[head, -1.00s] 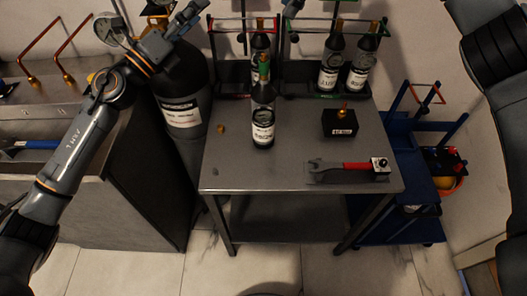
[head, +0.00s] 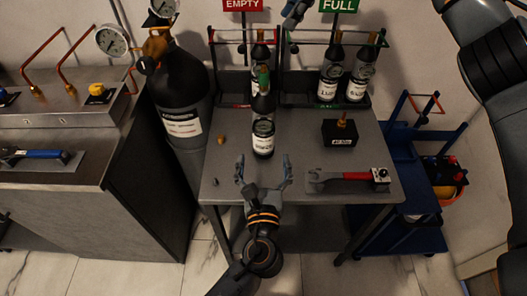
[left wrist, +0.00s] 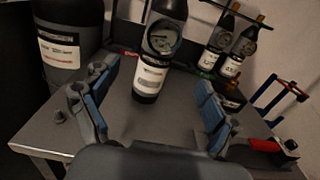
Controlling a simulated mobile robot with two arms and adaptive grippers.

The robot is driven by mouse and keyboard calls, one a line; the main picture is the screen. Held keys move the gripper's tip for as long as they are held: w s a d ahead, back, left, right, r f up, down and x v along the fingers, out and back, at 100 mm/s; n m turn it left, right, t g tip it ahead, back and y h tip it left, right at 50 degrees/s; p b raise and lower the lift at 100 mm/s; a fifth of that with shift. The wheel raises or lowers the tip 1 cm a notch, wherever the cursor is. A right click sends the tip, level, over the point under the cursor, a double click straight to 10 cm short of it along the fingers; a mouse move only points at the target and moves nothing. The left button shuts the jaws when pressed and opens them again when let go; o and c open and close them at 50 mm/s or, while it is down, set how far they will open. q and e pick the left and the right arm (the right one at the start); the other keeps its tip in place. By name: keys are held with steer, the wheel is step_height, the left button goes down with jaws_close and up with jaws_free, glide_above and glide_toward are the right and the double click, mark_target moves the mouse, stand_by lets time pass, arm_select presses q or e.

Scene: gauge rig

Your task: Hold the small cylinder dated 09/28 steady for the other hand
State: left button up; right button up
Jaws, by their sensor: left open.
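A small dark cylinder (head: 263,138) with a white label, a gauge and a green top stands upright on the grey table; its date is too small to read. It also shows in the left wrist view (left wrist: 151,80). My left gripper (head: 263,168) is open and empty at the table's front edge, on the near side of this cylinder, its fingers pointing towards it and apart from it. One small cylinder (head: 260,53) stands in the rack under the EMPTY sign. Two more, a left one (head: 330,75) and a right one (head: 361,75), stand under FULL. My right gripper (head: 295,13) shows partly at the top edge.
A black block with a brass fitting (head: 340,133) and a red-handled wrench (head: 345,177) lie to the right on the table. A small brass piece (head: 221,137) lies to the left. A large cylinder (head: 181,110) stands left of the table, a blue cart (head: 405,195) to the right.

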mark_target(264, 122)
arm_select(q)
steer(key=w, duration=1.3)
steer(key=shift+w, duration=0.3)
jaws_close()
steer(key=c, duration=0.9)
jaws_free()
steer(key=c, duration=0.6)
